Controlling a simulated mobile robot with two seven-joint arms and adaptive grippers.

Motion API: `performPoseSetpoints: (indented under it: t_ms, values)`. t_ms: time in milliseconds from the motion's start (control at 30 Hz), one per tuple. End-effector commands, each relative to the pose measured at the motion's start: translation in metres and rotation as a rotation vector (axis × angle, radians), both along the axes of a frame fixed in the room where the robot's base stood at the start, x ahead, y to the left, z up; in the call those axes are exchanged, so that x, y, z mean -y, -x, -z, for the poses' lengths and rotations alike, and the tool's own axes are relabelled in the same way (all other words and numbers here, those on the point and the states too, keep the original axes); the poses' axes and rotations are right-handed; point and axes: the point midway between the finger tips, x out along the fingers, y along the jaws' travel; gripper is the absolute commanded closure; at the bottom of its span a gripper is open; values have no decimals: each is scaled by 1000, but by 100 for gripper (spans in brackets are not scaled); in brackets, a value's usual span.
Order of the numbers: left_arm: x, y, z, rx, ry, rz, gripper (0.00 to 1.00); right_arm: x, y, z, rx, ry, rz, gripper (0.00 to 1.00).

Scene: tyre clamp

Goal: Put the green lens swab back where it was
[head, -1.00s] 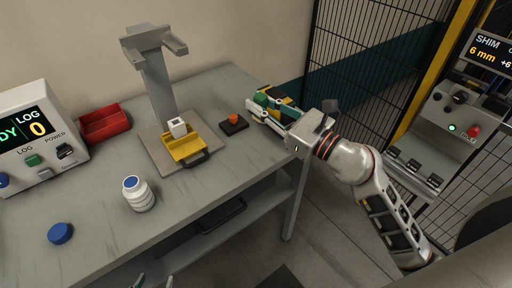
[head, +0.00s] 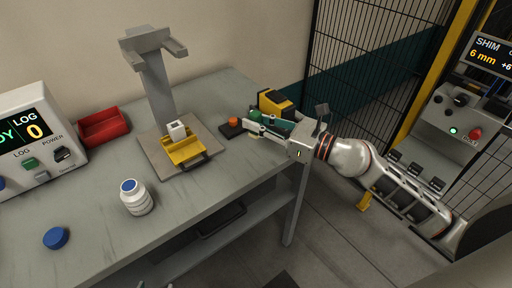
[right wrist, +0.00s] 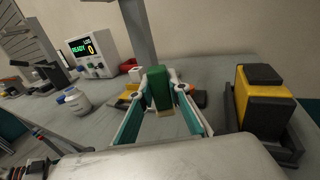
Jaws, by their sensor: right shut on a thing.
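The green lens swab (right wrist: 158,86) is a green block with a pale lower end, upright between my fingers in the right wrist view. My right gripper (head: 257,125) is shut on it, over the right end of the bench; in the head view the fingers partly hide the swab (head: 254,114). A yellow and black holder (head: 275,103) stands just behind the gripper, and to its right in the right wrist view (right wrist: 262,100). My left gripper (right wrist: 50,134) shows only dimly at the lower left of the right wrist view; its opening is unclear.
A black pad with an orange knob (head: 233,121) lies just left of the right gripper. A yellow tray (head: 185,150) with a white block (head: 177,130) sits under the grey stand (head: 157,85). A white bottle (head: 136,198), blue cap (head: 56,238) and red bin (head: 103,126) are farther left.

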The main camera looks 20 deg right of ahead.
Motion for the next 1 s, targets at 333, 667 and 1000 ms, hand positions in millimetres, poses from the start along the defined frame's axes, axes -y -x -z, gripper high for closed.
performPoseSetpoints:
  t_ms: [333, 667, 1000]
  values:
    - [0, 6, 27, -18, -2, 0, 52, 0, 0, 37, 1, -1, -1, 100]
    - [-1, 11, 51, -29, -10, 3, 52, 0, 0, 79, -1, 0, 0, 100]
    - [-2, 6, 46, -17, -13, 2, 52, 0, 0, 78, 1, -1, 1, 100]
